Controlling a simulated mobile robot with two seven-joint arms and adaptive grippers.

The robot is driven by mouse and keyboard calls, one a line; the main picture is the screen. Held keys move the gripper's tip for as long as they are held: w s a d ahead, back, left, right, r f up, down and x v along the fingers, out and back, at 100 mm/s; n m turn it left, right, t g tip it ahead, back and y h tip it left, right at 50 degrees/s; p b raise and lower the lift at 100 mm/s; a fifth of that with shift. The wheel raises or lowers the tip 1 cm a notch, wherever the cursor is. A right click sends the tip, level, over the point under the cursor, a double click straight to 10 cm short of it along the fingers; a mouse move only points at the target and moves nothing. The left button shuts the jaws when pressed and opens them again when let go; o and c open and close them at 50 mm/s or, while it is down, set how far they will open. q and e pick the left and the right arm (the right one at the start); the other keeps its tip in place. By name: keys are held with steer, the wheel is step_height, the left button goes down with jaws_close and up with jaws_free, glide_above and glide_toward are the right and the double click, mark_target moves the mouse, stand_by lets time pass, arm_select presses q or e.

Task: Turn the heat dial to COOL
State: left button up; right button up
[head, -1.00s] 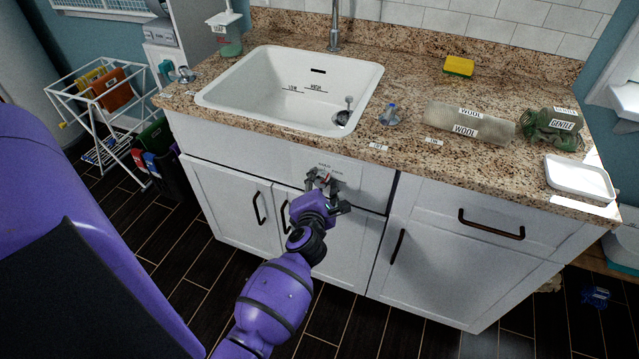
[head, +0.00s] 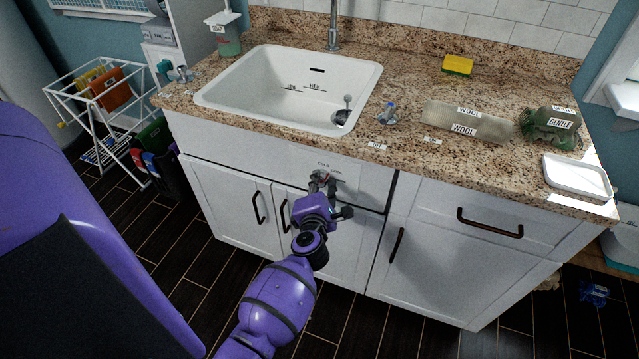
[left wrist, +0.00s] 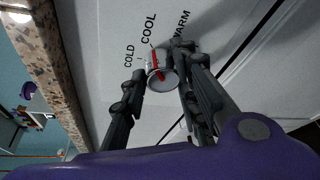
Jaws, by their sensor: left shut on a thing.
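The heat dial (left wrist: 162,77) is a small round silver knob with a red pointer line, on the white front panel below the sink. In the left wrist view the labels COLD (left wrist: 130,57), COOL (left wrist: 149,28) and WARM (left wrist: 182,26) arc around it. The red line points toward COOL. My left gripper (left wrist: 162,82) has one finger on each side of the knob and is shut on it. In the head view my left gripper (head: 321,183) is at the panel and hides most of the dial. My right gripper is not in view.
The granite counter edge (head: 300,140) overhangs the panel, with the white sink (head: 290,85) above. Cabinet doors with dark handles (head: 257,207) lie below and beside my arm. A knob (head: 388,116), wool roll (head: 465,122) and white tray (head: 578,175) are on the counter.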

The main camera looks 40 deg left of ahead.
arm_select(q)
steer(key=shift+w+a+r, duration=0.1)
steer(key=shift+a+r, duration=0.15)
steer(key=shift+r, duration=0.2)
steer(key=o, duration=1)
steer(key=shift+d+f, duration=0.1)
steer(key=shift+f, duration=0.1)
steer(key=shift+s+d, duration=0.3)
steer(key=shift+s, duration=0.25)
steer(key=v, duration=1.1)
steer(key=shift+a+r, duration=0.1)
steer(key=shift+r, duration=0.1)
steer(key=shift+w, duration=0.1)
